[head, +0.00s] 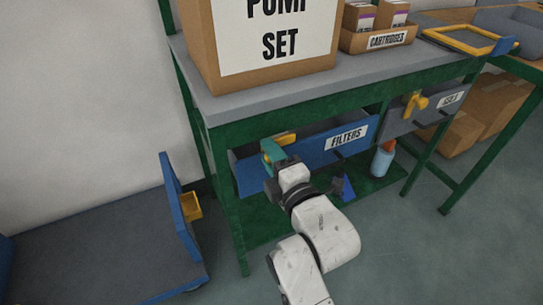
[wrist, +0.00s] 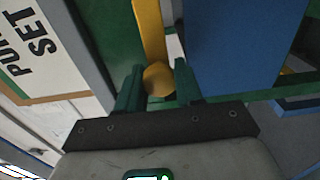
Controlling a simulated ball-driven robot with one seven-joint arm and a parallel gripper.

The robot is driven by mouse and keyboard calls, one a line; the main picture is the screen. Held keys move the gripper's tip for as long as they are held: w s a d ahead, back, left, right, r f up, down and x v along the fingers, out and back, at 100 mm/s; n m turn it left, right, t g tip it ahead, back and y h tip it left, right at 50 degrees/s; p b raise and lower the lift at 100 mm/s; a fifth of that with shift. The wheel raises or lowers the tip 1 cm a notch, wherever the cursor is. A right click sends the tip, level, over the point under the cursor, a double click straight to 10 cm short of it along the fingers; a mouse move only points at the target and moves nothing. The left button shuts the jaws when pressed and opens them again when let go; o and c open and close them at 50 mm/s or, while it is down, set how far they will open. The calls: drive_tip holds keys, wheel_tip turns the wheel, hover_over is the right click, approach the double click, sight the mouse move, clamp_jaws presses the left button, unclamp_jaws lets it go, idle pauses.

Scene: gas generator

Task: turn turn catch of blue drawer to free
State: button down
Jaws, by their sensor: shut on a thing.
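The blue drawer (head: 310,146) labelled FILTERS sits under the bench top, and its blue front also fills the right of the wrist view (wrist: 240,40). Its yellow turn catch (head: 287,138) shows at the drawer's upper left, partly hidden by my gripper. In the wrist view the catch (wrist: 149,30) is a long yellow bar with a rounded knob at its near end. My gripper (head: 270,152) has its green fingers (wrist: 158,84) on either side of that knob and is shut on it. In the head view the catch looks roughly level; its exact angle is hard to tell.
A grey drawer (head: 400,118) with its own yellow catch (head: 414,104) is at right. The PUMP SET box (head: 200,50) and cartridge box (head: 380,41) stand on the bench (head: 245,102). A bottle (head: 381,162) is on the lower shelf. A blue trolley (head: 95,240) stands left.

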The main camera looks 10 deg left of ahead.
drive_tip(key=shift+f, duration=0.1)
drive_tip(key=c, duration=0.8)
unclamp_jaws()
drive_tip(key=v, duration=1)
drive_tip(key=shift+s+d+p, duration=0.25)
drive_tip(key=shift+s+p, duration=0.1)
drive_tip(key=shift+p, duration=0.1)
